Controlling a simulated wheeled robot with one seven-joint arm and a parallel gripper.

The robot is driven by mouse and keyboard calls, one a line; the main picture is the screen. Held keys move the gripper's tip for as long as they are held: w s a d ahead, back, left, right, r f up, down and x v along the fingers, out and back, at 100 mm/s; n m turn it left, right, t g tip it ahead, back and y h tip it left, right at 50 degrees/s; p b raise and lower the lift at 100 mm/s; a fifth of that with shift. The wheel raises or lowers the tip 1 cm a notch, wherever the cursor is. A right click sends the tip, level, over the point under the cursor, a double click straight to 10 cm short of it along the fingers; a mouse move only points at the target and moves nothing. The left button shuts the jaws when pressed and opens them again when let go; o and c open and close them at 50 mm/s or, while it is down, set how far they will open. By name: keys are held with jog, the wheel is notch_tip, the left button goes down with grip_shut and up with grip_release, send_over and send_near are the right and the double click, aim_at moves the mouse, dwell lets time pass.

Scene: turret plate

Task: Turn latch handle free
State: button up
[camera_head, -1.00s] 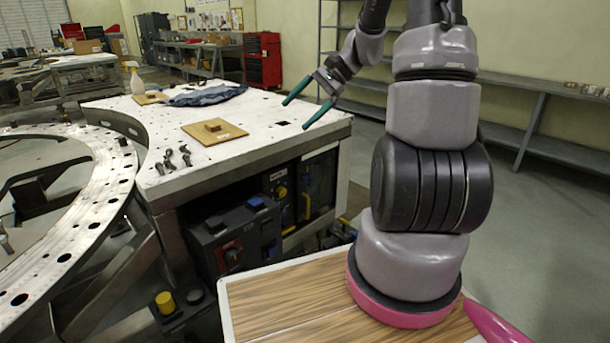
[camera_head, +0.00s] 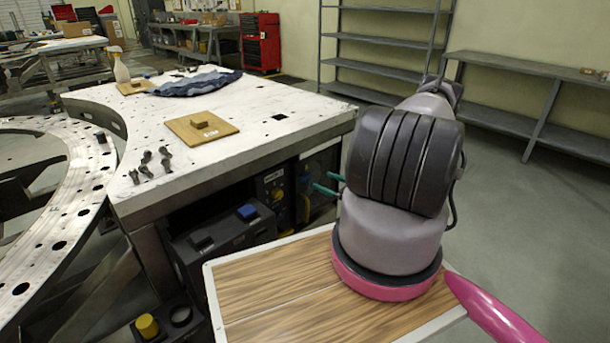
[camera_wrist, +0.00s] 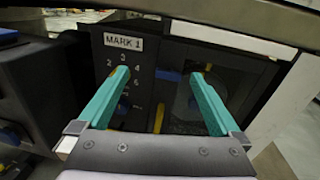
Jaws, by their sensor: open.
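My gripper (camera_head: 323,181) is low beside the bench's front, pointing at the dark panels under the top. In the wrist view its two teal fingers (camera_wrist: 160,75) are apart and empty. Contact is not visible.
The bench top (camera_head: 265,100) overhangs the panels. A dark box with a blue button (camera_head: 247,211) juts out at the left. On the bench lie a wooden board (camera_head: 200,128), metal tools (camera_head: 148,165) and a blue cloth (camera_head: 195,82). The floor at right is clear.

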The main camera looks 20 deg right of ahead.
aim_at(306, 177)
notch_tip(306, 177, down, 4)
jog(key=d+m+t+h, duration=0.1)
jog(key=m+h, duration=0.1)
jog(key=x, duration=1)
jog(key=shift+w+a+f, duration=0.1)
jog(key=shift+w+f, duration=0.05)
jog(key=shift+w, duration=0.2)
jog(key=c, duration=1.4)
